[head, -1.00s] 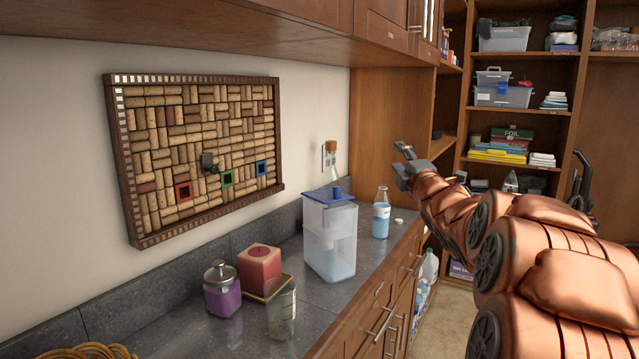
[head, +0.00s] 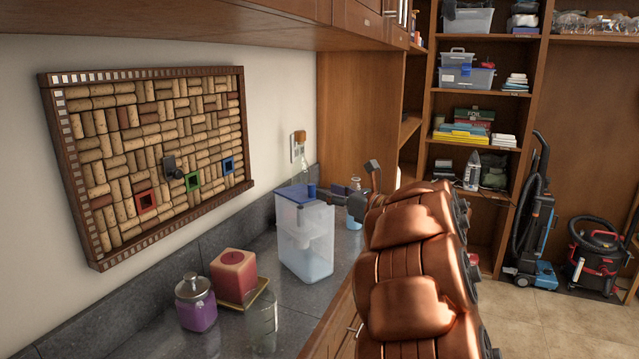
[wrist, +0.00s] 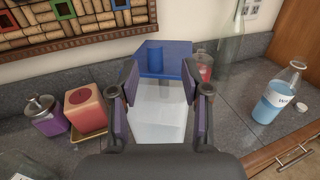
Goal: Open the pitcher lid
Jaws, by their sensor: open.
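The pitcher (head: 306,243) is a clear, boxy container with pale blue water, standing on the counter in the head view. Its blue lid (head: 294,193) lies flat on top. In the wrist view the pitcher body (wrist: 157,120) shows between my fingers, with the lid (wrist: 172,62) just beyond the fingertips. A blue knob (wrist: 155,57) stands up near the lid's middle. My gripper (wrist: 158,78) is open and empty, its fingers spread on either side of the pitcher in the picture; I cannot tell any contact. In the head view my arm hides most of it.
A purple jar (head: 195,302) and a red candle (head: 233,270) on a tray stand left of the pitcher. A clear glass (head: 261,322) is nearer. A tall corked bottle (head: 299,160) stands behind.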

